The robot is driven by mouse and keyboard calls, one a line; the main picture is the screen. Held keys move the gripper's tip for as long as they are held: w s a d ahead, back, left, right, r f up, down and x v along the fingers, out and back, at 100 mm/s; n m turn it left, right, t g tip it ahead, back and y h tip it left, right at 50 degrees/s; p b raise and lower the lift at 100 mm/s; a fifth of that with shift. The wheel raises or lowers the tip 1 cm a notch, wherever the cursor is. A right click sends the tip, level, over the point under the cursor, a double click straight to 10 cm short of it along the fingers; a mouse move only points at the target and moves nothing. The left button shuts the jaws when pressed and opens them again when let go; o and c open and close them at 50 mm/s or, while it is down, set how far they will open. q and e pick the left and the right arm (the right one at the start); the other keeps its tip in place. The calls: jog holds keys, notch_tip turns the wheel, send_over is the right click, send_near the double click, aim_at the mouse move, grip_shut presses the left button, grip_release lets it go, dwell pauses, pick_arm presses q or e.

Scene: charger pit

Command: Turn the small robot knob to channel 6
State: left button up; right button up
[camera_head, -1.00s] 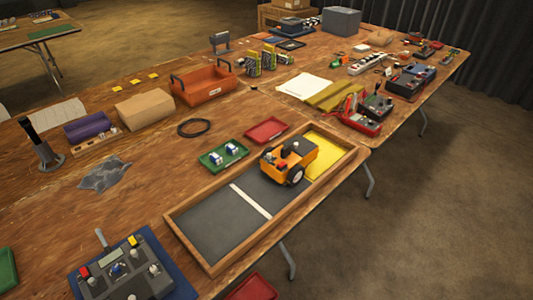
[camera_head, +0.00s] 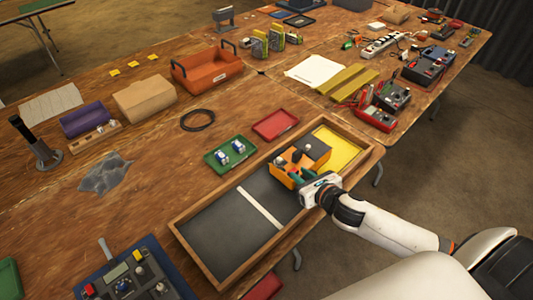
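The small robot (camera_head: 318,149) is orange with a dark top and sits in the wooden-framed tray (camera_head: 185,238), at the edge of the yellow area. A dark knob (camera_head: 297,156) stands up on its top; its pointer and any channel marks are too small to read. My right gripper (camera_head: 301,174) reaches in from the lower right and is at the near side of the small robot, hiding its wheel and part of its near side. I cannot tell whether the fingers touch it or how far they are apart. My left gripper is not in view.
A green tray (camera_head: 241,160) with two small blue-and-white pieces and a red tray (camera_head: 275,125) lie behind the wooden frame. A control box (camera_head: 125,282) with a lever and knobs stands at bottom left. An orange toolbox (camera_head: 207,70) stands further back.

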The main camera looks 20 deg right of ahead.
aim_at(280, 160)
jog(key=x, duration=1.1)
jog(key=shift+w+f+p, duration=0.1)
jog(key=shift+w+p, duration=0.1)
jog(key=shift+p, duration=0.1)
jog(key=shift+c, duration=0.3)
grip_shut()
